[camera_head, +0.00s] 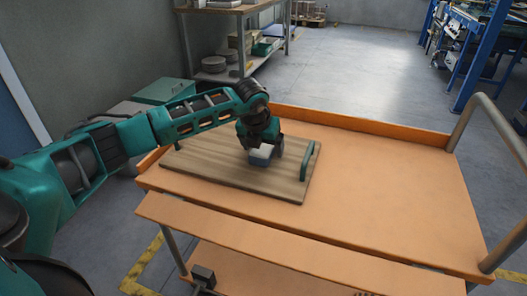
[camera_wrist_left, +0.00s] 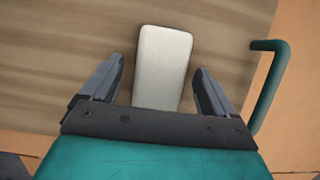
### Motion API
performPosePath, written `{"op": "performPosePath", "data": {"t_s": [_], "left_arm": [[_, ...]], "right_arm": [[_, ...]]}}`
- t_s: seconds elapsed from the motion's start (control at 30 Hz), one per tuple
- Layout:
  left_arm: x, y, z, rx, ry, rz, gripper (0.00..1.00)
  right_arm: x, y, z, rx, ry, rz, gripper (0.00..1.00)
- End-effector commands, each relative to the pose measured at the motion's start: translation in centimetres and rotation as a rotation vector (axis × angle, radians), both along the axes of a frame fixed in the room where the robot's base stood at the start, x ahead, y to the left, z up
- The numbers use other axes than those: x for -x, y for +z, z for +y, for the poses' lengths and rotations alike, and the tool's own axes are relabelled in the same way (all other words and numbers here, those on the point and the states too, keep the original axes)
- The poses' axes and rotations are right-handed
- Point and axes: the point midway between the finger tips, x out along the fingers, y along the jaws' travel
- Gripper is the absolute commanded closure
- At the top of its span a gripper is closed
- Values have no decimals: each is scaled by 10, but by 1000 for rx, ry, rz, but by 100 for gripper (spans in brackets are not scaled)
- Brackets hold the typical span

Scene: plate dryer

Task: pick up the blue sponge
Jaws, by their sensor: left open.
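The sponge (camera_head: 262,155) is a small block, pale bluish in the head view, lying on a wooden board. In the left wrist view the sponge (camera_wrist_left: 162,65) looks off-white on top, with its near end hidden behind the gripper body. My left gripper (camera_head: 266,147) points down over the sponge. In the left wrist view the left gripper (camera_wrist_left: 158,72) is open, with one finger on each side of the sponge and a visible gap to both. Its height above the board is hard to tell. My right gripper is not in view.
The wooden board (camera_head: 220,174) has a green handle (camera_head: 308,160) just right of the sponge; the handle also shows in the wrist view (camera_wrist_left: 268,92). The board lies on an orange cart (camera_head: 390,205) with raised edges. The cart's right side is clear. A shelf stands behind.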

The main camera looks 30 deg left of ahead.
Motion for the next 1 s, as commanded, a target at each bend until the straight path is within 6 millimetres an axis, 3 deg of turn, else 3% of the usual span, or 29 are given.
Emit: {"op": "performPosePath", "data": {"t_s": [0.07,0.67,1.0], "left_arm": [[0,0,0,0,0,0,12],[0,0,0,0,0,0,68],[0,5,0,0,0,0,69]], "right_arm": [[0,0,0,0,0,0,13],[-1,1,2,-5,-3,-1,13],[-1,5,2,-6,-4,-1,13]]}}
